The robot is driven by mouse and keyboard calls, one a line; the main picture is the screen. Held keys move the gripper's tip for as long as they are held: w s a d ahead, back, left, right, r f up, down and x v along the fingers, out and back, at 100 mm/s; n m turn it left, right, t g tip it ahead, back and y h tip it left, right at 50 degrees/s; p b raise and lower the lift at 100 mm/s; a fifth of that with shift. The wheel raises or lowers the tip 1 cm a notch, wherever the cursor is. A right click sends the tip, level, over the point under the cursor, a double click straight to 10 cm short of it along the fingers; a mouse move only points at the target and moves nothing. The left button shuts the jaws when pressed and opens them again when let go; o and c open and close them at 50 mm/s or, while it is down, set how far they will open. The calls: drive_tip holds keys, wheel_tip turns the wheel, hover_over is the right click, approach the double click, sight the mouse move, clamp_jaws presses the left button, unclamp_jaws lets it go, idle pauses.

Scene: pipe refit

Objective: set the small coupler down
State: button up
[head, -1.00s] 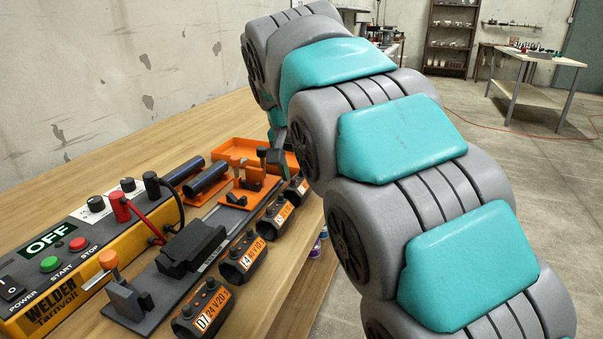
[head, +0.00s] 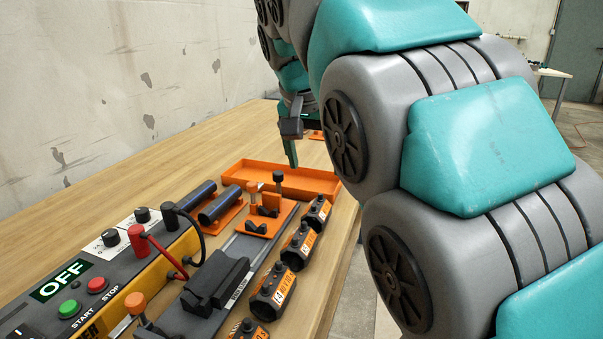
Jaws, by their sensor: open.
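Several black couplers with orange labels stand in a row along the table's right edge. The farthest one (head: 318,212), beside the orange tray, looks smallest, perhaps partly from distance. Nearer ones are a coupler (head: 300,246) and another (head: 271,291); the nearest (head: 248,331) is cut by the bottom edge.
The orange tray (head: 240,172) looks empty. Two dark pipes (head: 219,205) lie on an orange holder beside a clamp rail (head: 243,245). The welder (head: 95,285) reads OFF, with red and black leads. The wooden table (head: 150,185) is clear at the back left.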

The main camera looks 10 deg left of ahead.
drive_tip(key=shift+s+r, duration=0.25)
drive_tip(key=shift+r, duration=0.35)
drive_tip(key=s+d+f+g, duration=0.2)
drive_tip(key=s+d+f, duration=0.3)
drive_tip(key=d, duration=0.4)
drive_tip(key=s+d+f+g, duration=0.1)
drive_tip(key=s+d+f, duration=0.2)
drive_tip(key=d+f, duration=0.55)
drive_tip(key=s+d+f+g, duration=0.1)
drive_tip(key=s+d+f, duration=0.1)
drive_tip(key=s+f, duration=0.3)
drive_tip(key=s+d+f+g, duration=0.1)
drive_tip(key=s+d+f, duration=0.2)
drive_tip(key=s, duration=0.6)
drive_tip(key=s+d+f+n+g, duration=0.1)
drive_tip(key=s+d+f, duration=0.2)
drive_tip(key=s+f, duration=0.4)
drive_tip(key=shift+d+f, duration=0.15)
drive_tip(key=shift+f, duration=0.35)
